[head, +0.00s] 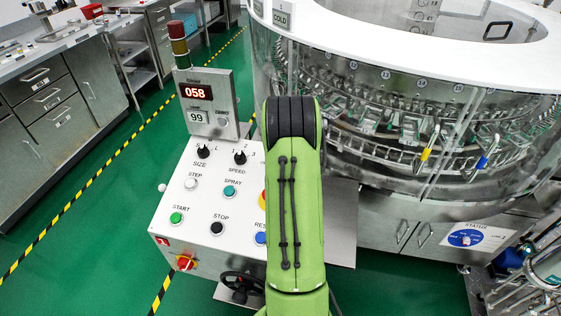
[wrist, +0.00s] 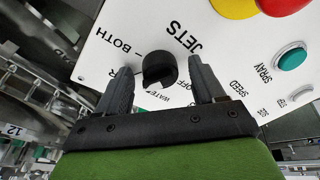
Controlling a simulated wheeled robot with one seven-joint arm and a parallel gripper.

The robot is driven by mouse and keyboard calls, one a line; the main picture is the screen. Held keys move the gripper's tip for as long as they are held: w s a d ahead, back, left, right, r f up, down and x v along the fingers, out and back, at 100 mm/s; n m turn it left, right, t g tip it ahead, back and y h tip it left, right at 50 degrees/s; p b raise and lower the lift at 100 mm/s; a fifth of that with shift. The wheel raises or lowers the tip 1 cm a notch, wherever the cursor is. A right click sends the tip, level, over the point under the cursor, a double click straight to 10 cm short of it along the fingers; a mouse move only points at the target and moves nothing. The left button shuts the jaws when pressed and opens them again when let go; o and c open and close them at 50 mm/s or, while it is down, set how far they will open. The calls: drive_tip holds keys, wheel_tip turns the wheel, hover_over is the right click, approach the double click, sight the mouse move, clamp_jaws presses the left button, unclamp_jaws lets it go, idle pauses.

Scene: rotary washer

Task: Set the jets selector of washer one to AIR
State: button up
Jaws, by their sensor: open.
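The jets selector (wrist: 160,68) is a black round knob on the white panel, under the upside-down word JETS in the wrist view. The labels BOTH, OFF and WATER show around it. My gripper (wrist: 161,73) is open, with one dark finger on each side of the knob. The fingers straddle it, with small gaps showing. In the head view my green arm hides the gripper and the selector.
The control panel (head: 180,205) carries SIZE and SPEED knobs, several push buttons and a red switch (head: 186,262). A display box (head: 207,105) reading 058 and 99 stands behind it. The round glass-walled washer (head: 400,130) is at the right. Green floor lies clear at the left.

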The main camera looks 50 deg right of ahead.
drive_tip(key=p+v, duration=0.3)
drive_tip(key=v, duration=1.2)
drive_tip(key=shift+a+r, duration=0.2)
drive_tip(key=shift+r, duration=0.15)
drive_tip(key=shift+s, duration=0.1)
drive_tip(key=a+r+n+t+p, duration=0.1)
drive_tip(key=a+r, duration=0.5)
drive_tip(key=a, duration=0.6)
drive_tip(key=a+r+n+t+p, duration=0.15)
drive_tip(key=a+r, duration=0.45)
drive_tip(key=a, duration=0.6)
drive_tip(key=s+a+y+p, duration=0.2)
drive_tip(key=s+a, duration=1.1)
drive_tip(key=shift+n, duration=0.25)
